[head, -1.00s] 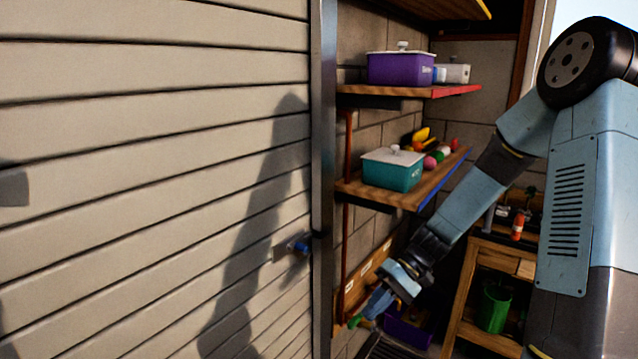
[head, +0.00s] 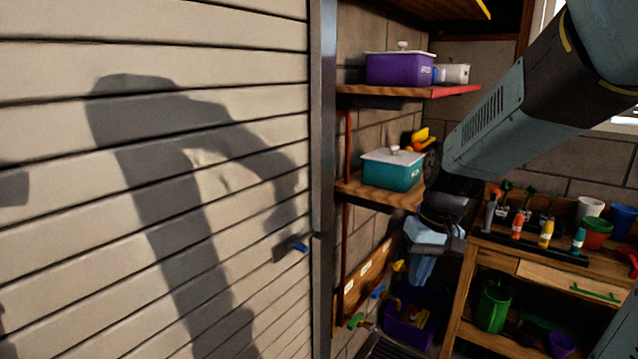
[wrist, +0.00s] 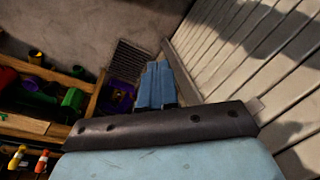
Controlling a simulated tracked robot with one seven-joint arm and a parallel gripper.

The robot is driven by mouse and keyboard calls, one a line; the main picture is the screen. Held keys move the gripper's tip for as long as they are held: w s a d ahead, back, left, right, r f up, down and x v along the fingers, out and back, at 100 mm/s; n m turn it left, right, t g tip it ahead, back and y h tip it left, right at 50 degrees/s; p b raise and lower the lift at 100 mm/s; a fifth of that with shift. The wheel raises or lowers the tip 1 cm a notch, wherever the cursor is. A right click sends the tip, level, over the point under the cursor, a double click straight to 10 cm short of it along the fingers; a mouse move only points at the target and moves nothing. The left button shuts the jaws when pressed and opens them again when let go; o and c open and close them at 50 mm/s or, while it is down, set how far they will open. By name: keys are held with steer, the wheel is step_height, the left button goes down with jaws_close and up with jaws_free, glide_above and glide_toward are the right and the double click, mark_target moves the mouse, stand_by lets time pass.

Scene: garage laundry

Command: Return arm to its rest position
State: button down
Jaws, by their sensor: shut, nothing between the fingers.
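My arm reaches in from the upper right of the head view and folds downward at its end. My gripper (head: 421,268) hangs pointing down in front of the shelves, left of the wooden workbench (head: 470,290). In the wrist view my gripper (wrist: 157,88) shows its two blue fingers side by side, shut with nothing between them. It touches nothing that I can see. The fingertips point toward the floor near a dark floor grate (wrist: 133,60).
A slatted panel (head: 150,230) with a blue-ended handle (head: 298,247) fills the left. Shelves hold a purple box (head: 398,69) and a teal box (head: 392,170). A purple bin (head: 405,330) stands low behind my gripper. The workbench carries bottles and pots.

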steer(key=s+d+r+m+t+h, duration=0.1)
steer(key=s+d+r+t, duration=0.3)
steer(key=s+r, duration=0.4)
step_height(320, 180, up, 3)
steer(key=shift+s+d+f+t+h, duration=0.1)
steer(key=shift+s+d+t+h, duration=0.25)
steer(key=shift+t, duration=0.35)
